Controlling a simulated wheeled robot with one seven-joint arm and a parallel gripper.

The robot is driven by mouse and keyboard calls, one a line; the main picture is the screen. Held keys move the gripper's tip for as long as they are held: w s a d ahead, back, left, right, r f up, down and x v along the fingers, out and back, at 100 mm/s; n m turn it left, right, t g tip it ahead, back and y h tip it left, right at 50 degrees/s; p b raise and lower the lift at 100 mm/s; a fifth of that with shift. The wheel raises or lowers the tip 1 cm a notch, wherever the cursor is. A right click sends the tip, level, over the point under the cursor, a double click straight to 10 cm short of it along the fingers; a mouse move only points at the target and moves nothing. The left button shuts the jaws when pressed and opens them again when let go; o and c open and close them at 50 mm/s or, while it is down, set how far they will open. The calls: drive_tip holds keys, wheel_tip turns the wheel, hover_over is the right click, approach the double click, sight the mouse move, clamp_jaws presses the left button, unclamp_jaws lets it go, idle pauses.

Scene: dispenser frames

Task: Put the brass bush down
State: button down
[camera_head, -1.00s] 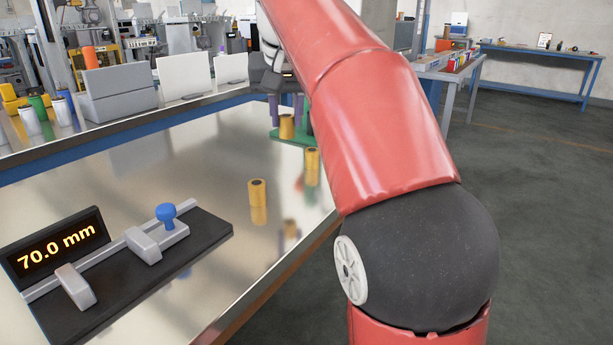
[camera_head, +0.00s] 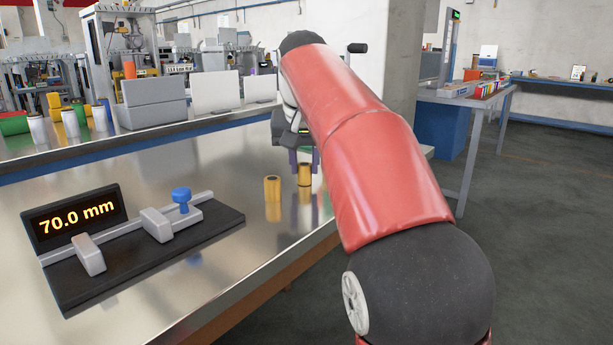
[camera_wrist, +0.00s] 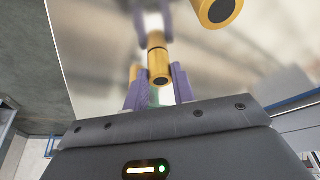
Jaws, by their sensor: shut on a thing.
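My gripper (camera_head: 304,163) has purple fingers and is shut on a brass bush (camera_head: 304,175), a small upright yellow cylinder with a dark bore. In the wrist view the held bush (camera_wrist: 159,70) shows between the fingertips. Its lower end is at or very near the shiny tabletop; I cannot tell whether it touches. A second brass bush (camera_head: 272,188) stands upright on the table just left of it and shows at the top of the wrist view (camera_wrist: 217,10). Another yellow piece (camera_wrist: 134,72) is mostly hidden behind the left finger in the wrist view.
A measuring gauge (camera_head: 140,245) reading 70.0 mm lies at the table's front left. The tabletop (camera_head: 190,165) between is clear. My arm hides the table's right side.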

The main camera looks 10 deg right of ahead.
drive_tip(key=shift+f, duration=0.15)
drive_tip(key=c, duration=1.2)
unclamp_jaws()
drive_tip(key=shift+o, duration=0.2)
drive_tip(key=p+v, duration=0.4)
drive_tip(key=v, duration=0.8)
drive_tip(key=shift+s, duration=0.15)
